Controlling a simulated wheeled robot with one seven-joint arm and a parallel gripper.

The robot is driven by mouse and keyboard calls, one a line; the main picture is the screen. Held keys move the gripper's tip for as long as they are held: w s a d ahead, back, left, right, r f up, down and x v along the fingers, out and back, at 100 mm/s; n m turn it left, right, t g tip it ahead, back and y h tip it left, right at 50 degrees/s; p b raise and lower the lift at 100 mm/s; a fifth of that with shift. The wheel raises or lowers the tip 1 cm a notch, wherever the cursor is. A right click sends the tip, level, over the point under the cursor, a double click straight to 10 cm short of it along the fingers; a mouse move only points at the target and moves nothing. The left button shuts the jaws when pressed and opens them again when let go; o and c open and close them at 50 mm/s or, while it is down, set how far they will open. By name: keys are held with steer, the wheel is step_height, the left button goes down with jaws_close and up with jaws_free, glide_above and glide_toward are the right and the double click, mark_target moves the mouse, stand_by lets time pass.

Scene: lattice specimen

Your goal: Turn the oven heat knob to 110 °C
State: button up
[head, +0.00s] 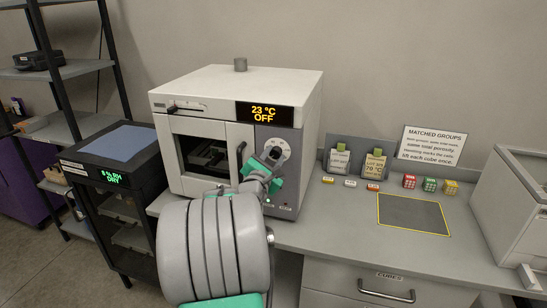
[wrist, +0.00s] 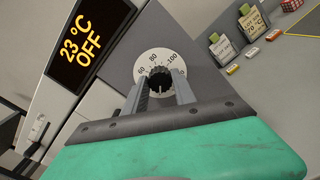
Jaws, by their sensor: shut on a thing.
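The oven (head: 205,100) is a white box on the bench with its door closed. Its display (head: 264,113) reads 23 °C and OFF, and it also shows in the wrist view (wrist: 85,42). The heat dial (head: 277,149) is a white ring with numbers on the grey panel. In the wrist view the black knob (wrist: 160,79) is at the dial's middle (wrist: 178,58). My gripper (wrist: 160,85) is shut on the knob, with one finger on each side. The fingers hide the lower part of the dial. I cannot tell the knob's exact setting.
A dry cabinet (head: 112,145) with a green readout stands left of the oven. On the bench at right are tagged pouches (head: 374,165), small coloured cubes (head: 429,184) and a yellow-edged grey mat (head: 413,214). A white machine (head: 515,200) stands at far right.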

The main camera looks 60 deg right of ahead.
jaws_close()
